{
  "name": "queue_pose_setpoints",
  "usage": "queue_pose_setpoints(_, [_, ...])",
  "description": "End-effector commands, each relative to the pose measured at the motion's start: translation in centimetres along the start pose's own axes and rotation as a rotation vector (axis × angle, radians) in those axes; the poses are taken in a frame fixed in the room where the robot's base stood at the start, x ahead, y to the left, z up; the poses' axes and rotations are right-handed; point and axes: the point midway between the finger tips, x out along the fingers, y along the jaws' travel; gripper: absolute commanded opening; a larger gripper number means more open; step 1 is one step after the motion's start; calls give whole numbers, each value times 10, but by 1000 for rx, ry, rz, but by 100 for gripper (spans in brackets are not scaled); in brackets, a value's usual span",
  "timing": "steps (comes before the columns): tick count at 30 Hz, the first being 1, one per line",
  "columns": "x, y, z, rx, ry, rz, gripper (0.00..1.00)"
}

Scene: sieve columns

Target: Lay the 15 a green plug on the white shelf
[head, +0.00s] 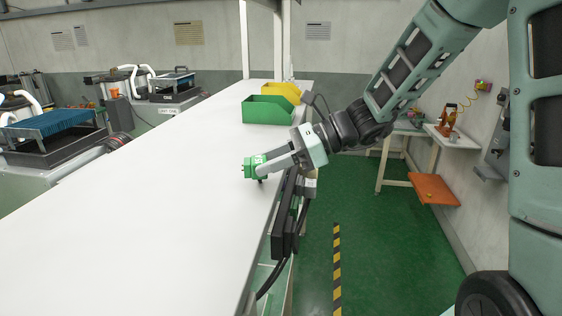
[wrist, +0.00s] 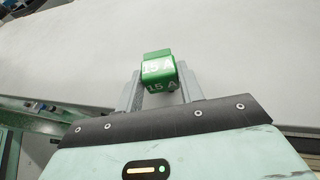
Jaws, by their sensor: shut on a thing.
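The green plug (head: 250,167) is between the fingers of my gripper (head: 264,165) in the head view, over the right edge area of the long white shelf (head: 150,200). My gripper is shut on the plug. In the wrist view the plug (wrist: 158,72) shows "15 A" in white on two faces, with the gripper fingers (wrist: 158,92) on either side of it. The white shelf surface (wrist: 240,60) lies behind and below the plug. Whether the plug touches the shelf is hard to tell.
A green bin (head: 268,110) and a yellow bin (head: 282,91) stand at the shelf's far end. A black power strip (head: 284,215) with cables hangs along the shelf's right side. The shelf's near and left parts are clear.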

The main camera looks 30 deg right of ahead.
Motion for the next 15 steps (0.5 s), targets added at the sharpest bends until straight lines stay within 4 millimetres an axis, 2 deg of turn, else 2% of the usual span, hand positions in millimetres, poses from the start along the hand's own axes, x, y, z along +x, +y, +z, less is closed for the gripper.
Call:
queue_pose_setpoints(10, [25,-6,5,-2,-1,1,8])
queue_pose_setpoints(15, [28,-6,-6,0,0,0,8])
